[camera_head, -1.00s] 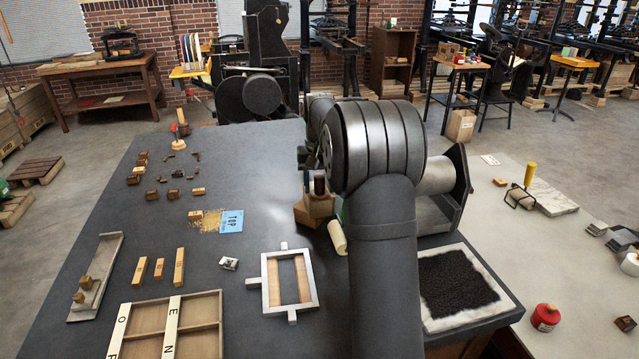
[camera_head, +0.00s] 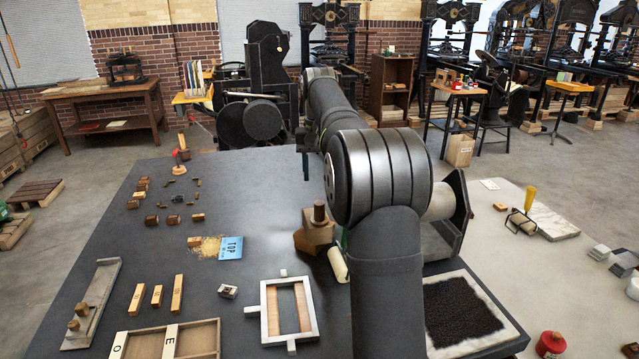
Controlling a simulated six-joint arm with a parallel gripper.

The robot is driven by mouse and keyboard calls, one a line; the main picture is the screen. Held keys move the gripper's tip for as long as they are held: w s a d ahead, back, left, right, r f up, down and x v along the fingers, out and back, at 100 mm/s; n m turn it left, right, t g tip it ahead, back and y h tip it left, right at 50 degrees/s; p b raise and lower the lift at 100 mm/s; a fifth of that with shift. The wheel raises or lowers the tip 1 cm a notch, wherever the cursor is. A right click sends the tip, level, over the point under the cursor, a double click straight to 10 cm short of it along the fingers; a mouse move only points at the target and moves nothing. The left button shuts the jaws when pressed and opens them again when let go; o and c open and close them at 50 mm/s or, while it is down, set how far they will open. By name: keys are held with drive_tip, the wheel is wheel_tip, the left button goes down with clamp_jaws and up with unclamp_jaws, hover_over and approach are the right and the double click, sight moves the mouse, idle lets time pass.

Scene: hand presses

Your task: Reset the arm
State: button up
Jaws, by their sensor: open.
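My arm rises from the front of the dark table (camera_head: 225,290) and reaches away over it toward the back. The elbow and forearm cover part of the table's right side. My gripper (camera_head: 306,172) shows as a small dark shape left of the forearm, near the table's far edge. It points down, is open, and no object shows in it. Part of it is hidden by the arm.
A wooden block with a knob (camera_head: 317,230) and a pale roller (camera_head: 339,264) stand close left of my arm. A metal frame (camera_head: 288,310), a type case (camera_head: 166,338) and a black inked slab (camera_head: 460,312) lie nearer. The table's left middle holds small blocks and a blue card (camera_head: 230,248).

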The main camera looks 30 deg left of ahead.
sight(320, 203)
drive_tip(key=shift+r, duration=0.15)
wheel_tip(320, 203, down, 12)
drive_tip(key=shift+f, duration=0.25)
wheel_tip(320, 203, up, 3)
drive_tip(key=shift+f, duration=0.15)
drive_tip(key=shift+r, duration=0.5)
drive_tip(key=shift+f, duration=0.1)
